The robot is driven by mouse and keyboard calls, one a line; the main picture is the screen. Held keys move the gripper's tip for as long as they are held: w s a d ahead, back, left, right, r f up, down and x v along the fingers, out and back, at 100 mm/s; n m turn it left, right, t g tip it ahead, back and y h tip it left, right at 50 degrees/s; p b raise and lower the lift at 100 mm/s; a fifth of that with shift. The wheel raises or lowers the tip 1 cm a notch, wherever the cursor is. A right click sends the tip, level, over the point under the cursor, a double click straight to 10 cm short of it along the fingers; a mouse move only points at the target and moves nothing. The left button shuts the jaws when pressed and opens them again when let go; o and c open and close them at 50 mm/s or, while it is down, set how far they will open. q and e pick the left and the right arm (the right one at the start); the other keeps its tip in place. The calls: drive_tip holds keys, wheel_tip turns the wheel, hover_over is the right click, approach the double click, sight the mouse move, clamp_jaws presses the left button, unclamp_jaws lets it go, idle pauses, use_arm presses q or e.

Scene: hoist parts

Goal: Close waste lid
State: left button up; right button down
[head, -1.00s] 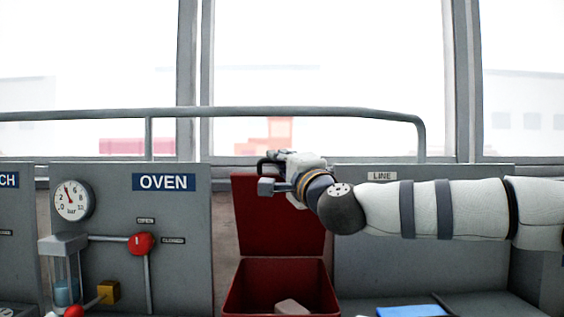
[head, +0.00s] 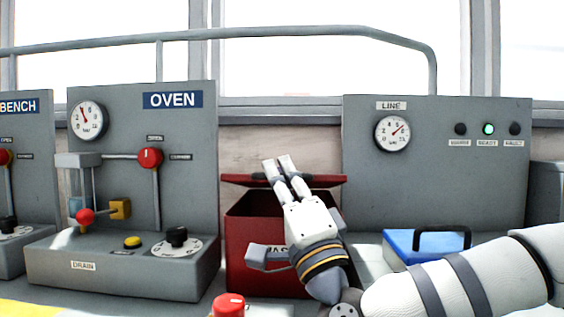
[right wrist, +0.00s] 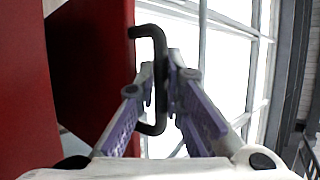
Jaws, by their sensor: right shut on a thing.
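The red waste bin (head: 262,235) stands between the oven panel and the line panel. Its red lid (head: 325,181) shows almost edge-on above the bin, partly lowered, with a dark gap under it. My right gripper (head: 281,164) reaches over the bin from the front right and its fingers cover the middle of the lid's edge. In the right wrist view the fingers (right wrist: 161,80) are shut on the black lid handle (right wrist: 161,52), beside the red lid (right wrist: 95,75). The bin's inside is mostly hidden. My left gripper is not in view.
A blue case (head: 410,247) with a black handle lies right of the bin. The oven panel (head: 190,140) with its gauge and knobs stands left, the line panel (head: 455,165) behind right. A red button (head: 229,305) sits in front. A grey rail (head: 290,33) runs behind.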

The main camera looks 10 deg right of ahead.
drive_tip(key=shift+s+a+f+b, duration=0.15)
drive_tip(key=shift+f+b, duration=0.15)
drive_tip(key=shift+f, duration=0.5)
drive_tip(key=shift+s+d+f+b, duration=0.15)
drive_tip(key=shift+f+b, duration=0.1)
drive_tip(key=shift+f, duration=0.5)
drive_tip(key=shift+a, duration=0.1)
drive_tip(key=c, duration=2)
unclamp_jaws()
drive_tip(key=shift+o, duration=0.2)
drive_tip(key=v, duration=1.2)
drive_tip(key=shift+f, duration=0.1)
drive_tip(key=shift+c, duration=0.3)
